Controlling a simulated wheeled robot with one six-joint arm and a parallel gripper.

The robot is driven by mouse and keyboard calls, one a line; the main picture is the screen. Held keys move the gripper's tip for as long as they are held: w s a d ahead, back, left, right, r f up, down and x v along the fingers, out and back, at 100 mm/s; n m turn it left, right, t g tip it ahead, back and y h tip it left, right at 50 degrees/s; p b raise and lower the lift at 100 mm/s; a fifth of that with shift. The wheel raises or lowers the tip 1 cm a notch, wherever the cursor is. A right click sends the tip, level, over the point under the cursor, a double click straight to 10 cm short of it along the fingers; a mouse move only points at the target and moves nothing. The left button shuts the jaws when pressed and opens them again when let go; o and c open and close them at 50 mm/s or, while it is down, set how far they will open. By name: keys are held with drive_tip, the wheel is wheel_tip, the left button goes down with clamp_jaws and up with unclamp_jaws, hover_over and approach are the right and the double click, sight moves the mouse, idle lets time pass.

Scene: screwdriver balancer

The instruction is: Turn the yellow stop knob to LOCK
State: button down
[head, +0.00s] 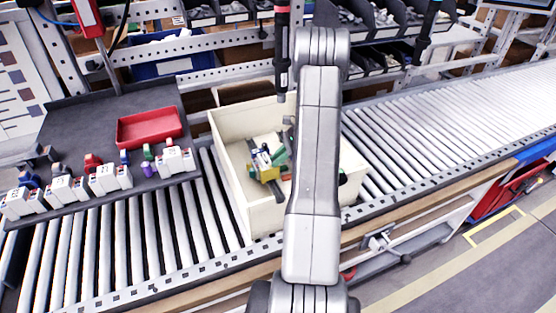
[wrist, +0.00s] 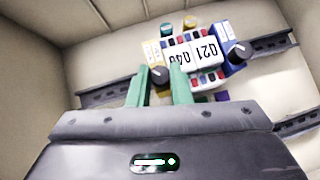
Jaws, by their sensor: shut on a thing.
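The yellow stop (wrist: 152,52) is the left end piece of a row of modules on a dark rail (wrist: 105,92) in the wrist view. Its dark knob (wrist: 158,75) sits between the green fingers of my gripper (wrist: 160,88), which is shut on it. The knob's pointer and any LOCK mark are too small or hidden to read. White modules marked Q21 and Q40 (wrist: 192,52) stand beside the yellow stop. A blue stop (wrist: 232,58) with a dark knob closes the right end. In the head view, the yellow stop (head: 262,165) shows beside my gripper (head: 279,155).
The rail lies inside a cream crate (head: 228,160) on a roller conveyor; its walls surround my gripper. A second rail (wrist: 298,122) shows at right. A black tool (head: 282,75) hangs above the crate. A dark tray at left holds a red bin (head: 150,128) and several modules.

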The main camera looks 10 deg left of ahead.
idle(0.4)
drive_tip(key=c, duration=1.3)
unclamp_jaws()
drive_tip(key=b+v, duration=0.2)
drive_tip(key=v, duration=1.1)
drive_tip(key=shift+w+d+r, duration=0.2)
drive_tip(key=shift+r, duration=0.1)
drive_tip(key=p+x, duration=0.2)
drive_tip(key=x, duration=1.2)
drive_tip(key=shift+d, duration=0.1)
drive_tip(key=shift+d+r, duration=0.1)
